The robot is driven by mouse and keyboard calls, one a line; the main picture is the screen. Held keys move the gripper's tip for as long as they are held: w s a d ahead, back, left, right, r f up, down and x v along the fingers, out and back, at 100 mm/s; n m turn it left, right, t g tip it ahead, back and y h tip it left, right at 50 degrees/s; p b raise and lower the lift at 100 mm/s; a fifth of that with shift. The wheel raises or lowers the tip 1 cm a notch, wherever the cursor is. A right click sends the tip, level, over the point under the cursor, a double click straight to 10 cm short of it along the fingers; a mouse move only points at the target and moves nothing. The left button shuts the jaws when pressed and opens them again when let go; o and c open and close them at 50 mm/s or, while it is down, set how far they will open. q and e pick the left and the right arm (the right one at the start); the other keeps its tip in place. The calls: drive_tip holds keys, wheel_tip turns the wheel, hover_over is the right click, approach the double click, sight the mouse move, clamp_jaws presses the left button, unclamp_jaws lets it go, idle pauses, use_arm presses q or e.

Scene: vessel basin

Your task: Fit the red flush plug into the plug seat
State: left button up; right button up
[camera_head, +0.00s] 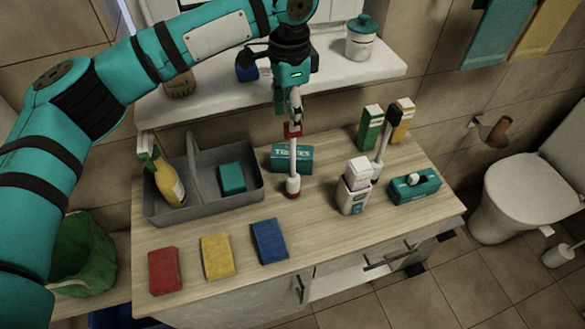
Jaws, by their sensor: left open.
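A white upright stem (293,160) stands on the wooden counter, with a red piece (292,130) at its top and a red-edged white base (293,187) at its foot. I cannot tell for certain which red part is the flush plug, and I cannot make out a plug seat. My left gripper (295,108) points down just above the red piece, with its fingers close to it. It is open; whether a finger touches the red piece is too small to tell. My right gripper is not in view.
A grey caddy (160,216) with a yellow bottle (170,185) stands left. Red (165,271), yellow (218,256) and blue (269,241) sponges lie in front. A teal box (292,158) is behind the stem; a white carton (353,196) and teal tissue box (415,187) stand right.

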sight(293, 136)
use_arm(q)
wheel_tip(293, 136, down, 2)
drive_tip(key=shift+f, duration=0.2)
drive_tip(key=shift+d+f+p, duration=0.1)
drive_tip(key=shift+f+p, duration=0.3)
drive_tip(key=shift+f, duration=0.05)
drive_tip(key=f+p, duration=0.1)
drive_tip(key=f, duration=0.1)
drive_tip(key=f+p, duration=0.1)
drive_tip(key=f, duration=0.1)
drive_tip(key=shift+s+d+f, duration=0.15)
drive_tip(key=shift+s+d, duration=0.05)
drive_tip(key=shift+f, duration=0.25)
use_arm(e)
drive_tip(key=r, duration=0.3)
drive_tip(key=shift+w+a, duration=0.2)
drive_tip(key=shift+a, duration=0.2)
use_arm(q)
drive_tip(key=shift+c, duration=0.9)
clamp_jaws()
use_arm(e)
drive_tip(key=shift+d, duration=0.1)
